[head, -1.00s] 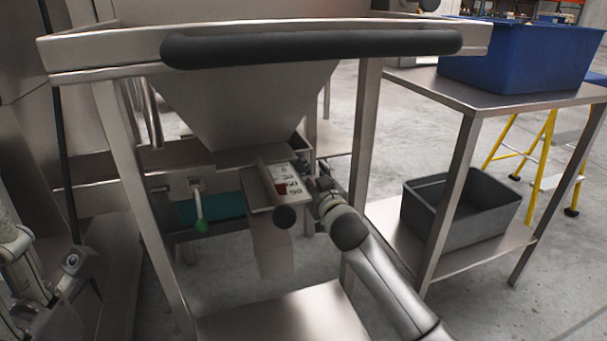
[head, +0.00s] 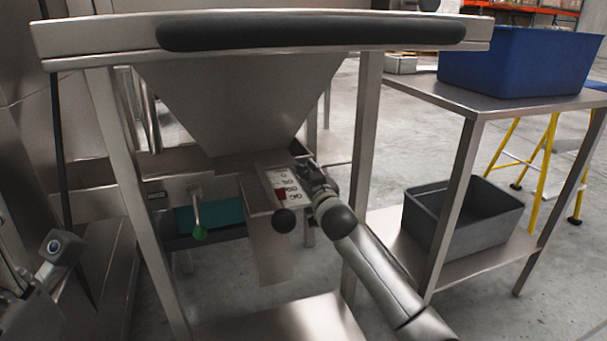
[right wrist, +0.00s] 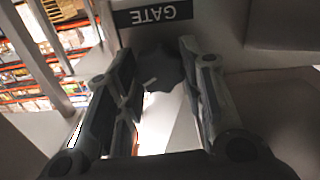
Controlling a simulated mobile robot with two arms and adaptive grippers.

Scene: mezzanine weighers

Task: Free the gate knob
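The gate knob (right wrist: 163,72) is dark and lobed. In the right wrist view it sits just below an upside-down GATE plate (right wrist: 155,14). My right gripper (right wrist: 150,95) is open, with its two fingers on either side of the knob; I see no clear contact. In the head view my right gripper (head: 312,180) is at the right side of the slide gate under the hopper, and the lobed knob is not distinguishable there. My left arm (head: 50,275) shows at the lower left; its fingers are out of view.
The steel hopper (head: 235,95) stands in a frame with a black padded bar (head: 310,36). At right, a steel table carries a blue bin (head: 515,62) above a grey bin (head: 462,225).

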